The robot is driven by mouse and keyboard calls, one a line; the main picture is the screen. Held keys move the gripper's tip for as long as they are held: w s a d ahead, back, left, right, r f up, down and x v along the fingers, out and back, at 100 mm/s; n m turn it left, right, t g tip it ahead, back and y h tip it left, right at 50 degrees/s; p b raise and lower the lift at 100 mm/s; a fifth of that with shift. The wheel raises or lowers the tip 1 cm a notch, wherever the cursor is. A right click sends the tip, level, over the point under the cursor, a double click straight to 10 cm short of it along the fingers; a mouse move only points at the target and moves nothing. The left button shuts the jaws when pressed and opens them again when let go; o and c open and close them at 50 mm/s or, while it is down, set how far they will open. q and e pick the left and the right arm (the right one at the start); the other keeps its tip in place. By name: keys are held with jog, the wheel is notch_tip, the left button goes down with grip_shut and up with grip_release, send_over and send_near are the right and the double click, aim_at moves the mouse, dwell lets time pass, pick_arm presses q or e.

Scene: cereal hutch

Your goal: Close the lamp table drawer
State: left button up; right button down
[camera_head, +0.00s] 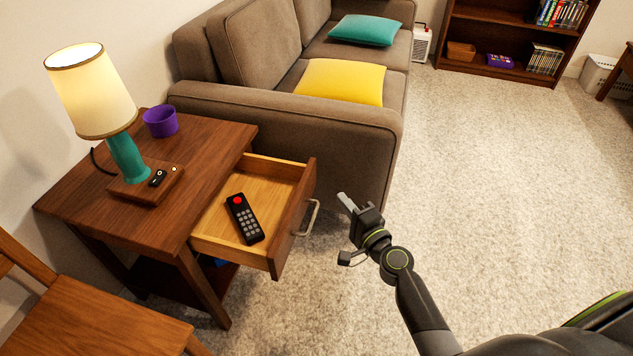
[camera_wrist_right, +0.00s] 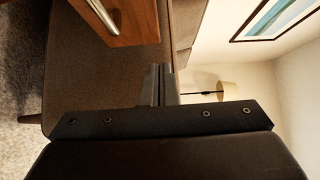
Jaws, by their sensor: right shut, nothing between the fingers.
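The lamp table (camera_head: 85,203) stands at the left in the head view, with its drawer (camera_head: 225,239) pulled open toward the right. A black remote (camera_head: 245,219) with a red button lies in the drawer. The drawer front carries a silver handle (camera_head: 310,220). My right gripper (camera_head: 344,203) is shut and empty, just right of the handle and apart from it. In the right wrist view, the fingers (camera_wrist_right: 158,84) are together, and the drawer front (camera_wrist_right: 135,20) with its handle (camera_wrist_right: 101,15) shows at the top. My left gripper is not in view.
A lit lamp (camera_head: 93,90) and a purple cup (camera_head: 160,121) stand on the table top. A brown sofa (camera_head: 270,107) is behind the drawer, and a wooden chair (camera_head: 90,310) is at the lower left. Carpet (camera_head: 500,190) to the right is clear.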

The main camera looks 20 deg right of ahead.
aim_at(309, 175)
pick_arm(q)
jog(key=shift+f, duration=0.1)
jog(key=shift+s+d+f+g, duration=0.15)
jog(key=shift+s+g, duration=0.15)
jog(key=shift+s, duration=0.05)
pick_arm(e)
jog(key=shift+w+a, duration=0.75)
jog(key=shift+w, duration=0.55)
jog(key=shift+w+a, duration=0.75)
jog(key=shift+w, duration=0.6)
jog(key=shift+w+a, duration=0.75)
jog(key=shift+w, duration=0.55)
